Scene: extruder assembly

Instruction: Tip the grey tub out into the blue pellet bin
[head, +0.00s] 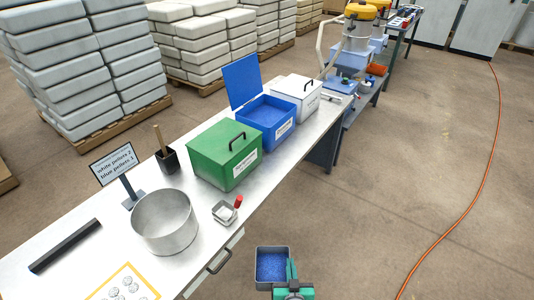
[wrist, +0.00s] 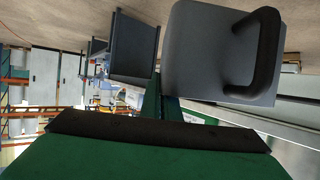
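The grey tub (head: 256,284) is at the bottom of the head view, in the air beside the workbench. It is upright and blue pellets cover its inside. My gripper (head: 291,270) is shut on the tub at its right side. The blue pellet bin (head: 284,143) stands on the bench further off, with its blue lid (head: 242,80) swung open and blue pellets inside. In the wrist view, a grey shape with a dark handle (wrist: 265,55) fills the upper right; I cannot tell whether it is the tub.
On the bench (head: 75,208), a closed green bin (head: 215,160) and a closed white bin (head: 300,100) flank the blue bin.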

